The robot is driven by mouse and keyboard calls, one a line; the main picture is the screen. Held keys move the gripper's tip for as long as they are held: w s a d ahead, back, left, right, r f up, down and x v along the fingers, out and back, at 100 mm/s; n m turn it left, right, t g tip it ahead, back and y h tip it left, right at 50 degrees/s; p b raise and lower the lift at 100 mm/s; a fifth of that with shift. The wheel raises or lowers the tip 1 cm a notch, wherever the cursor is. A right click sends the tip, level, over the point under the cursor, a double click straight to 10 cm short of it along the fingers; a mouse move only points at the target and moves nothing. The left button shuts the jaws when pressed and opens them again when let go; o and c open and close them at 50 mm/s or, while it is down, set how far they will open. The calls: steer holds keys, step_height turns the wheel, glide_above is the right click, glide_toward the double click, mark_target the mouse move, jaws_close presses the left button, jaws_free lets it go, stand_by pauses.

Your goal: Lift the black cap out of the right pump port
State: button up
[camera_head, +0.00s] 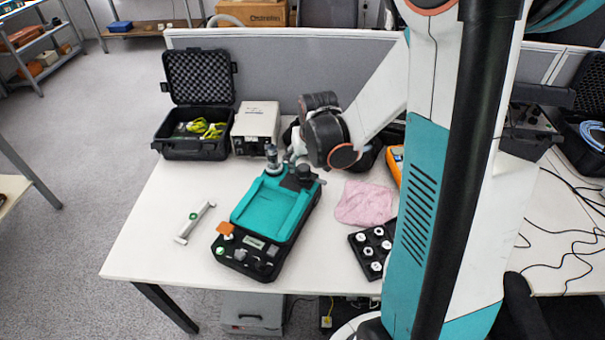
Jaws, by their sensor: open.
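A teal tray-topped device (262,228) with a black base lies at an angle on the white table. A grey upright fitting (272,160) stands at its far left corner, and a dark block (303,180) is at its far right corner. My arm reaches down from the right, its black wrist just behind that far end. My gripper (297,160) is small and partly hidden beside the dark block; it is open. I cannot make out the black cap or the right pump port separately, nor whether the gripper touches anything.
An open black case (190,149) and a beige box (256,128) stand behind. A pink cloth (364,203) and a black tray of white round parts (358,252) lie right. A white bar (195,222) lies left, with free table around it.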

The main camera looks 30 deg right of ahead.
mark_target(304, 168)
steer(key=b+x, duration=0.2)
steer(key=x, duration=0.3)
steer(key=shift+w+d+f+b, duration=0.15)
steer(key=shift+f+b, duration=0.1)
steer(key=shift+b, duration=0.15)
steer(key=shift+r, duration=0.1)
steer(key=c, duration=1.2)
